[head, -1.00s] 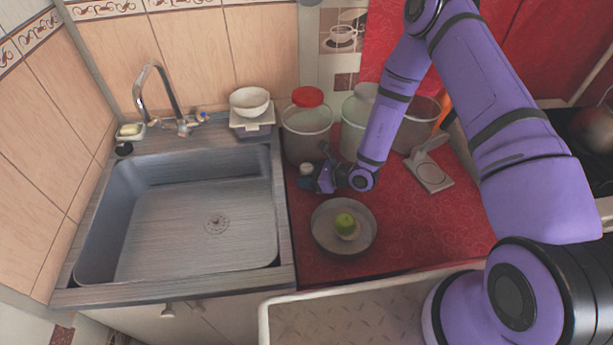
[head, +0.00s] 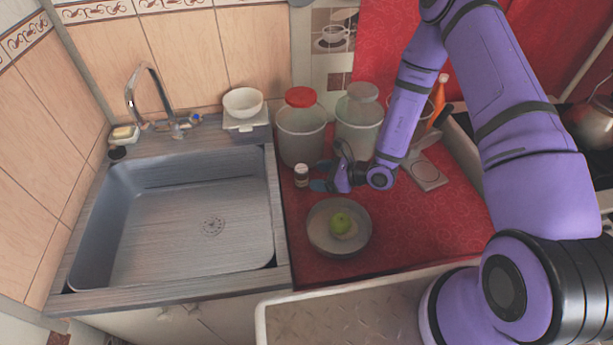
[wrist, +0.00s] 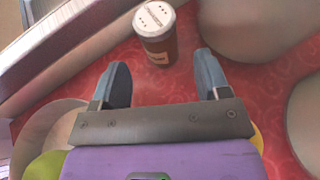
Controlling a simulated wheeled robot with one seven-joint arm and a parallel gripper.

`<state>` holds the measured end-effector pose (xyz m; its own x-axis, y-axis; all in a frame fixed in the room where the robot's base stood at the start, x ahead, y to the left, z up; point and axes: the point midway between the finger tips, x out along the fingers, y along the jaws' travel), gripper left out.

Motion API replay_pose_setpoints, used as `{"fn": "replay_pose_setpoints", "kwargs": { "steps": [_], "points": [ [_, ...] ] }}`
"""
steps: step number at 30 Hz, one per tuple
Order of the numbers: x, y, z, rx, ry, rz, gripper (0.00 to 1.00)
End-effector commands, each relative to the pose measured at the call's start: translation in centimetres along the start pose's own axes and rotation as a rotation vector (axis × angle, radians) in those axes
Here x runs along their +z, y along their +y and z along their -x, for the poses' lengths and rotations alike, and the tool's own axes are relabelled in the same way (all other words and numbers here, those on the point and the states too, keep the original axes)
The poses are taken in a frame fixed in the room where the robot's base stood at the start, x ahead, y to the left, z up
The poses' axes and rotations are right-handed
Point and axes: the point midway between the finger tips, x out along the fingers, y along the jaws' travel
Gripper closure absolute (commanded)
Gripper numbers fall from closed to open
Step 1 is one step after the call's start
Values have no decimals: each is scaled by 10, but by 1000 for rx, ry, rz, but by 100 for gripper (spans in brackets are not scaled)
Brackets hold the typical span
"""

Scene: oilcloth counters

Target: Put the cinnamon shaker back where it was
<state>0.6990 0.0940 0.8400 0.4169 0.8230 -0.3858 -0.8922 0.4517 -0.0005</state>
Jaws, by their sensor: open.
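The cinnamon shaker (head: 301,175) stands upright on the red oilcloth, between the sink's right edge and my gripper. In the wrist view the shaker (wrist: 157,36) shows a white perforated lid and a brown body with a label. My gripper (head: 318,176) is open and empty, to the right of the shaker. In the wrist view the two blue fingertips (wrist: 161,72) are spread apart, and the shaker stands just beyond them, not between them.
A jar with a red lid (head: 302,132) and a pale-lidded jar (head: 358,125) stand behind. The sink (head: 180,220) lies left. A grey stand (head: 426,173) is at right.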

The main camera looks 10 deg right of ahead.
Motion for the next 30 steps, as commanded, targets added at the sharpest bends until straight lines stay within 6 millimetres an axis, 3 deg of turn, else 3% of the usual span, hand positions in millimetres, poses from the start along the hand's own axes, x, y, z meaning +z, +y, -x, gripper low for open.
{"fn": "replay_pose_setpoints", "kwargs": {
  "steps": [3, 9, 20, 23, 30],
  "points": [
    [0, -1, 23, -2, 1, 0, 31],
    [0, 0, 48, 0, -1, 1, 31],
    [7, -1, 57, 11, -5, 18, 31],
    [27, -2, 62, 42, -18, 73, 31],
    [106, 5, 89, 195, -49, 319, 31]
  ]
}}
